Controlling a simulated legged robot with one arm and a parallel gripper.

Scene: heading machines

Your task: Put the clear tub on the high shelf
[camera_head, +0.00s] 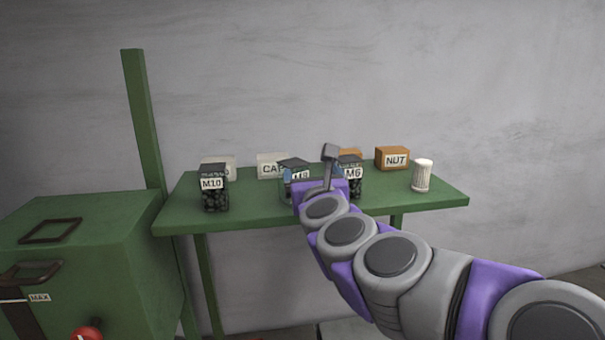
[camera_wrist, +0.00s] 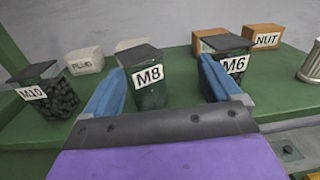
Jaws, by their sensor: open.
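Three see-through tubs with dark lids stand on a green shelf (camera_head: 262,211). They are labelled M10 (camera_head: 213,190), M8 (camera_wrist: 148,80) and M6 (camera_wrist: 236,63). M10 and M6 hold dark pieces; M8 looks greenish and its contents are hard to make out. My gripper (camera_wrist: 158,88) is open, with its blue fingers either side of the M8 tub. The right finger is close to the M6 tub. In the head view my arm partly hides the M8 tub (camera_head: 294,165) and the M6 tub (camera_head: 352,174). No higher shelf shows.
Boxes labelled PLUG (camera_wrist: 85,61), CAP (camera_head: 271,165) and NUT (camera_head: 392,158) stand along the back. A white ribbed cup (camera_head: 422,176) is at the right end. A green post (camera_head: 143,120) and green machine (camera_head: 110,250) are at left.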

